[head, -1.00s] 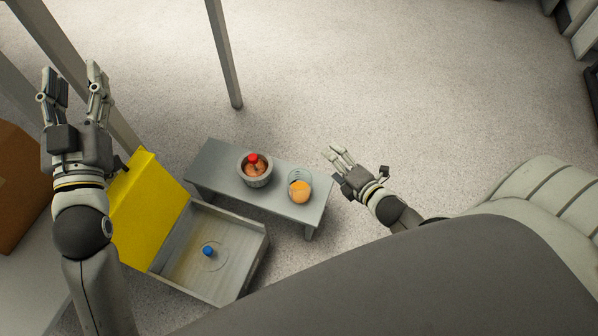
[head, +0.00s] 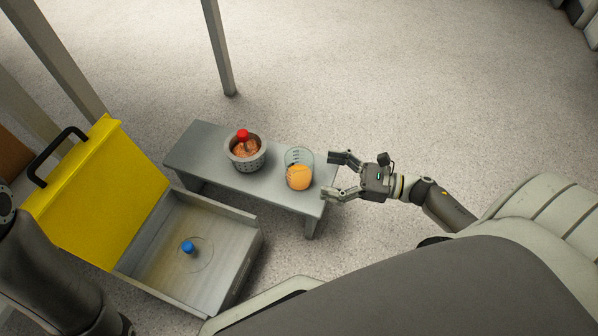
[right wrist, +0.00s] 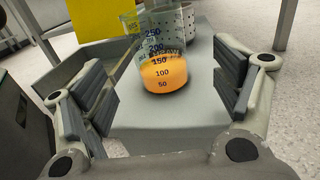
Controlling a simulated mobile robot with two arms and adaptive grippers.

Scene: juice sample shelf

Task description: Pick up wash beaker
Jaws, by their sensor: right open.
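The wash beaker (head: 299,170) is a clear graduated beaker with orange liquid in its lower part. It stands upright near the right end of a small grey bench. My right gripper (head: 341,175) is open just right of the beaker, with its fingers pointing at it. In the right wrist view the beaker (right wrist: 160,65) stands ahead, between the lines of the two open fingers (right wrist: 168,95), and appears untouched. My left gripper is out of view; only part of the left arm shows at the lower left of the head view.
On the grey bench (head: 205,150), left of the beaker, stands a perforated grey basket (head: 247,163) holding a red-capped item (head: 242,136). An open box (head: 228,265) with a yellow lid (head: 95,200) holds a clear round item with a blue top (head: 188,247). A post (head: 218,50) stands behind.

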